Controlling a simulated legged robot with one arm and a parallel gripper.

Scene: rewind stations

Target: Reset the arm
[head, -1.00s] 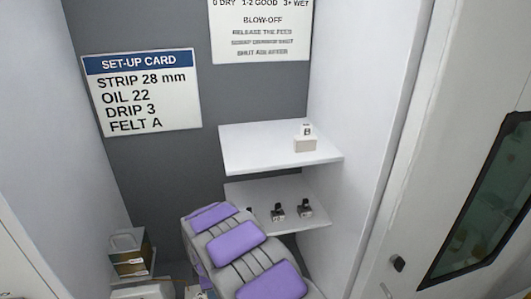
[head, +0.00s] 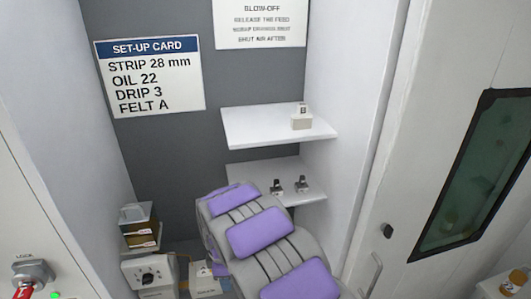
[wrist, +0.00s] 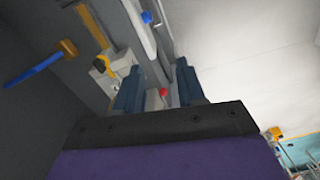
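My arm, grey with purple pads, rises from the bottom of the head view and hides part of the lower shelf. My gripper is hidden in the head view. In the wrist view my gripper (wrist: 159,82) shows two dark blue fingers standing apart with a gap. A pale part with a red knob (wrist: 163,92) shows in that gap; it looks to be beyond the fingers, and I cannot tell its distance.
An upper shelf (head: 260,122) bears a white block marked B (head: 302,119). The lower shelf (head: 262,170) holds small dark clips (head: 277,186). A dial box (head: 149,277) stands low left, near a LOCK switch (head: 33,272). A windowed door (head: 478,170) is at right.

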